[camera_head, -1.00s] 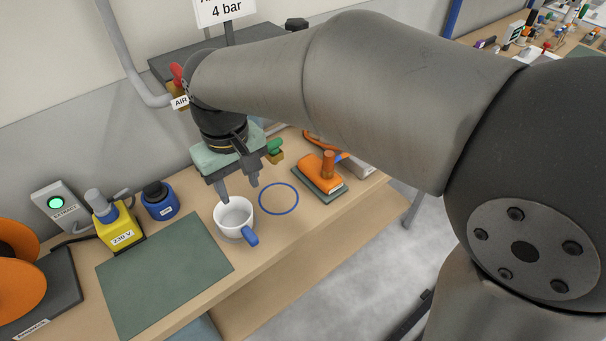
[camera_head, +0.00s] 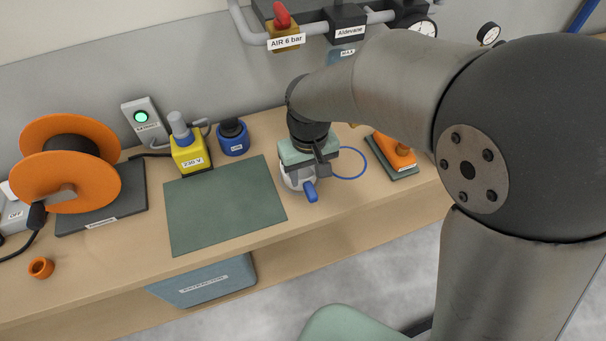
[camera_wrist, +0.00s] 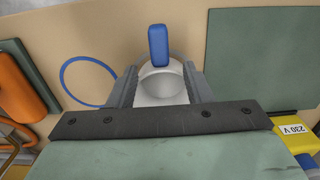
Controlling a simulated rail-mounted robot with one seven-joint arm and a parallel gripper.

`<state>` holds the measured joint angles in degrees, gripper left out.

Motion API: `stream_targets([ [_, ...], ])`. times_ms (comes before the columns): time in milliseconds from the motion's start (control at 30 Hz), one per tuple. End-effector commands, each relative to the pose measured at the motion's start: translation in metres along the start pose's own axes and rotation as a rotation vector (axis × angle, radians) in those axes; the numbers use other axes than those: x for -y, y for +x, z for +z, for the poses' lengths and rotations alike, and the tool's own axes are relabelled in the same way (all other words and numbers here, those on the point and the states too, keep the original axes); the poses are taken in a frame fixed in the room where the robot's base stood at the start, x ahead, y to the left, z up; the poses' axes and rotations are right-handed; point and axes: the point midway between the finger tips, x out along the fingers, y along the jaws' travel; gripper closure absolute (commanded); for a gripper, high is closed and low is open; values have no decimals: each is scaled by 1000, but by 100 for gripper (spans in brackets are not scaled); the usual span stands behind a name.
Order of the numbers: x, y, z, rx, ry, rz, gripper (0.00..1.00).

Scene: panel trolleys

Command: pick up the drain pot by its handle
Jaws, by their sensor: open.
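The drain pot (camera_head: 292,183) is a white cup with a blue handle (camera_head: 310,190) that points towards the bench's front edge. My gripper (camera_head: 303,172) is directly over the pot and hides most of it in the head view. In the wrist view my open gripper (camera_wrist: 161,72) has one finger on each side of the pot (camera_wrist: 161,84). The blue handle (camera_wrist: 158,45) shows between the fingertips and a little beyond them. I cannot tell whether a finger touches the pot. Nothing is held.
A blue ring mark (camera_head: 350,163) lies right of the pot, with an orange tool (camera_head: 394,151) beyond it. A green mat (camera_head: 222,203) lies clear to the left. Behind it stand a yellow 230 V block (camera_head: 189,156) and a blue pot (camera_head: 233,140).

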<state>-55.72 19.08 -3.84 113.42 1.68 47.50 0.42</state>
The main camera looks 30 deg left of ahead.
Motion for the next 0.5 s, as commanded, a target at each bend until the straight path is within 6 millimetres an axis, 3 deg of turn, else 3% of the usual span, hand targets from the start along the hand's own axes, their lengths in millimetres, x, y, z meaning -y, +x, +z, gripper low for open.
stream_targets([
  [300, 1, 43, 2, 5, 0, 0, 55],
  [500, 1, 51, 2, 1, 1, 0, 55],
])
